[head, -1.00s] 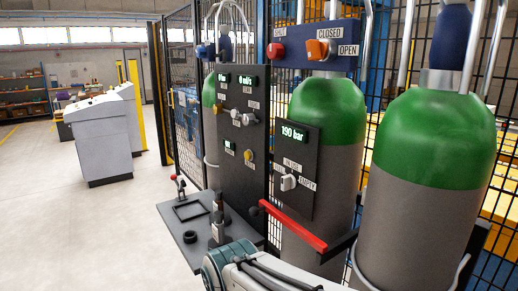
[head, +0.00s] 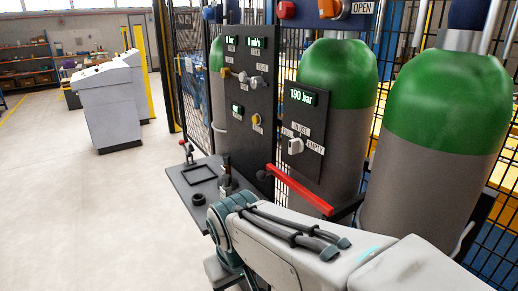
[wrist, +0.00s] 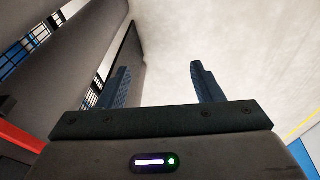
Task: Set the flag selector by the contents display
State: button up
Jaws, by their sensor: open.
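The exact pointing of the knob is too small to tell. In the wrist view my gripper (wrist: 159,85) is open and empty, its two dark fingers apart. The gripper is not seen in the head view, where my arm fills the lower right.
A red bar (head: 300,188) slants in front of the cylinders below the panel. Two grey cylinders with green shoulders (head: 445,105) stand at the right. A second panel (head: 247,95) with displays and knobs stands left, above a small shelf (head: 185,178). The floor at left is clear.

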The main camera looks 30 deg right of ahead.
jog(key=w+d+n+g+h+b, duration=0.1)
jog(key=w+d+h+b, duration=0.2)
jog(key=w+d+h, duration=0.3)
jog(key=h+b, duration=0.6)
jog(key=h, duration=0.5)
send_near(290, 148)
jog(key=d, duration=0.6)
jog(key=d+p, duration=0.1)
jog(key=d, duration=0.2)
jog(key=shift+w+d+f, duration=0.1)
jog(key=shift+w+d, duration=0.15)
jog(key=shift+w, duration=0.15)
jog(key=c, duration=1)
